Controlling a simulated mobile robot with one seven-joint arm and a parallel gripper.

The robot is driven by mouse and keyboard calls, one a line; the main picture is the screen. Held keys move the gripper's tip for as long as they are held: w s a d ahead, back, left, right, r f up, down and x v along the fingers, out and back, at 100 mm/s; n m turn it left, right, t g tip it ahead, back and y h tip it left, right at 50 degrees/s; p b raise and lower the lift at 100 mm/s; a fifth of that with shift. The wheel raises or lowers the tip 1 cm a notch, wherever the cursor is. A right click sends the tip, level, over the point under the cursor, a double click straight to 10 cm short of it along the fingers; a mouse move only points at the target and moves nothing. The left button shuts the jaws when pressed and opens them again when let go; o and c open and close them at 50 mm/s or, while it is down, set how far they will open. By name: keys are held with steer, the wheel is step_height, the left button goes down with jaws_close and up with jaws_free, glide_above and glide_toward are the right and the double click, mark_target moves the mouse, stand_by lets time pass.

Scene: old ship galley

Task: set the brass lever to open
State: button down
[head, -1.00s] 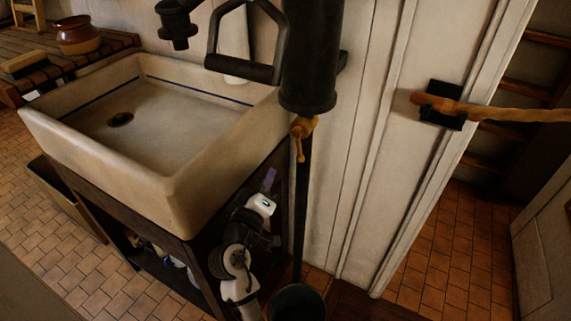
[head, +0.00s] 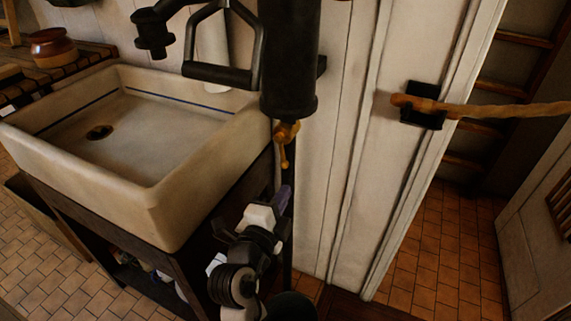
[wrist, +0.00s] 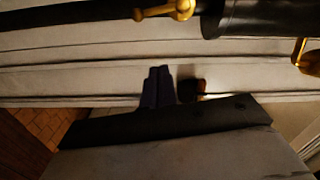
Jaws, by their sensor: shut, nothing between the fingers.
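The brass lever (head: 283,155) hangs from a small brass cock under the black pump cylinder (head: 288,65). Its handle points down, close along the dark pipe below the cylinder. In the wrist view the brass lever (wrist: 152,13) shows at the top edge, its handle lying roughly along the pipe. My gripper (head: 283,197) is below the lever in the head view, apart from it. In the wrist view the fingers of my gripper (wrist: 158,75) are together, with nothing between them. The pipe behind my arm is partly hidden.
A stone sink (head: 165,195) on a dark wooden stand is left of my arm. A dark bucket (head: 293,306) stands on the floor below the pipe. A rope (head: 500,110) runs right from a wall bracket. White panelling (head: 330,200) stands behind the pump.

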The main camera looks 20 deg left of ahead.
mark_target(285, 164)
steer(key=w+a, duration=0.1)
steer(key=w, duration=0.2)
steer(key=w+a, duration=0.1)
steer(key=w, duration=0.3)
steer(key=w+a+b, duration=0.1)
steer(key=w+a, duration=0.1)
steer(key=w, duration=0.2)
steer(key=shift+f, duration=0.35)
steer(key=shift+m, duration=0.3)
